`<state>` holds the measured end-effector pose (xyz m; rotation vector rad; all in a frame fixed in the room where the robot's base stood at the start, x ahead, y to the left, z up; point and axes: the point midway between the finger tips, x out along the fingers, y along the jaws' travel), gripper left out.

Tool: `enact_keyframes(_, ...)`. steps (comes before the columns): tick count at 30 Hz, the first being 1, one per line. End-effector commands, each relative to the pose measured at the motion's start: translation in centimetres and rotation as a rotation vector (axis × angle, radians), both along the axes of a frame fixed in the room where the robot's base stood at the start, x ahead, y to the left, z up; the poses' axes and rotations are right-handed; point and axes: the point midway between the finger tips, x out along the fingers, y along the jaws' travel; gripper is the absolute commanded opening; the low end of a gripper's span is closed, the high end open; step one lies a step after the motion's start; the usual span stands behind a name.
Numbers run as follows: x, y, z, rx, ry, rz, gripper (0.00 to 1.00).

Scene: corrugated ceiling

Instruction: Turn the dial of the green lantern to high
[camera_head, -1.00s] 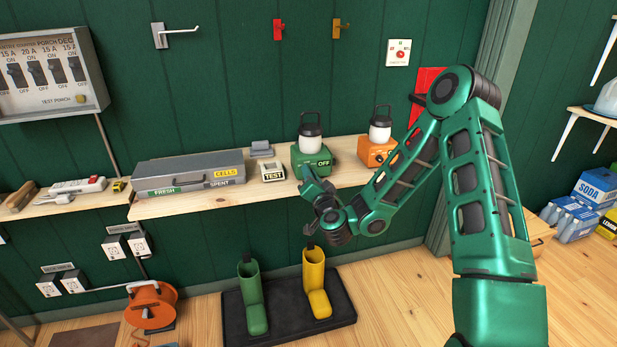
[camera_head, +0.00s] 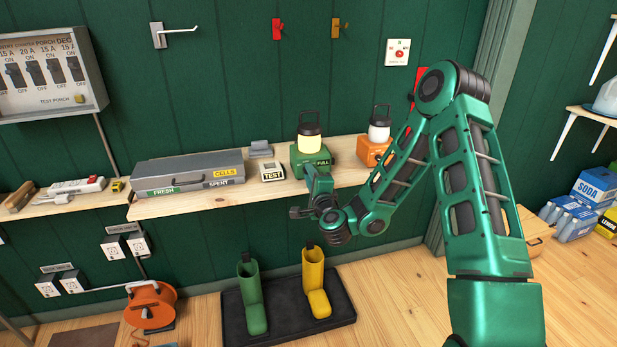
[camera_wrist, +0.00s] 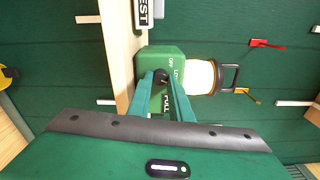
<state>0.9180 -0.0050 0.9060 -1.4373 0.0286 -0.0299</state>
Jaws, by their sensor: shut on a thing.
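The green lantern (camera_head: 325,157) stands on the wooden shelf, with a dark handle and a globe that glows pale yellow. In the wrist view, the lantern's green base (camera_wrist: 160,54) lies sideways, with OFF, a partly covered label starting with L, and FULL around the dark dial (camera_wrist: 175,73). My gripper (camera_wrist: 168,78) is shut on the dial, its fingers on either side of it and hiding part of it. In the head view my gripper (camera_head: 311,172) reaches the lantern's front from below; the dial is hidden there.
An orange lantern (camera_head: 372,152) stands close on the right, near my arm. A TEST box (camera_head: 272,171) and a grey case (camera_head: 188,170) sit to the left on the shelf (camera_head: 200,201). Below are green and yellow boots (camera_head: 314,275) on a dark tray.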

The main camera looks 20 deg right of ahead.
Motion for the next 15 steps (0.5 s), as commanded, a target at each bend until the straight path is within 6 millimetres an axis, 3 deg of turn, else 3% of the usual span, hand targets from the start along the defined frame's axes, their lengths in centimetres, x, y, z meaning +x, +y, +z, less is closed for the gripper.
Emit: enact_keyframes(15,0.03,0.29,-0.04,0.455,-0.018,0.002,0.00)
